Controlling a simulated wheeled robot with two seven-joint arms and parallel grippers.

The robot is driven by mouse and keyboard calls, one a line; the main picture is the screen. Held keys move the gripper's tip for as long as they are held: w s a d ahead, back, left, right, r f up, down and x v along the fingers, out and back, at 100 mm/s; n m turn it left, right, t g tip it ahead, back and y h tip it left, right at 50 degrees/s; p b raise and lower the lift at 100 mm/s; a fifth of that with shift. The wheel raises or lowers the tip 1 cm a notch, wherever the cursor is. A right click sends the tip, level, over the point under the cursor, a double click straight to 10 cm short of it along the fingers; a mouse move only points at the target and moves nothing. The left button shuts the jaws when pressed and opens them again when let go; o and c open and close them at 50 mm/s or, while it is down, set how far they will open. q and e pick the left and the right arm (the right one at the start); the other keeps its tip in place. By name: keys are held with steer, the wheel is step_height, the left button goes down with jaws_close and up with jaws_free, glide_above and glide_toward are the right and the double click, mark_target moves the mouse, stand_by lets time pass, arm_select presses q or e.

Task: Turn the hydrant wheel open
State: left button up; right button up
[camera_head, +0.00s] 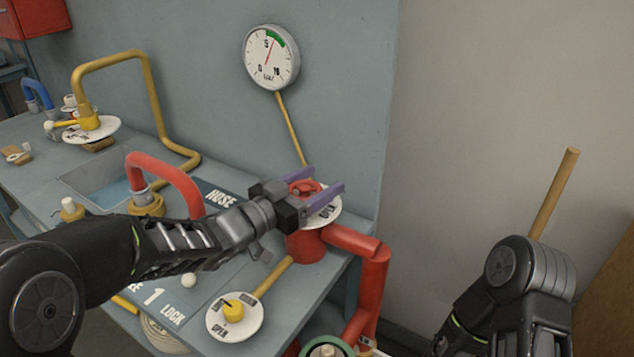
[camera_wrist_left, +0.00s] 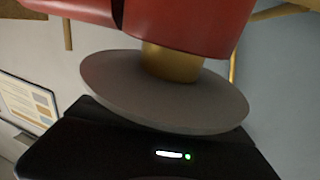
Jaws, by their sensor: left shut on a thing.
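The red hydrant wheel (camera_head: 306,188) sits on top of the red hydrant (camera_head: 306,246) at the right end of the bench, above a white round dial plate (camera_head: 331,212). My left gripper (camera_head: 322,184) reaches across the bench from the left, with its purple-grey fingers on either side of the wheel, shut on it.
A pressure gauge (camera_head: 271,57) hangs on the wall behind. A red hose loop (camera_head: 165,178) and a white dial with a yellow knob (camera_head: 234,318) are close to my left arm. A red pipe (camera_head: 375,285) runs down the bench's right end. A wooden pole (camera_head: 555,194) stands by my right arm.

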arm_select(q)
steer(key=shift+c, duration=1.1)
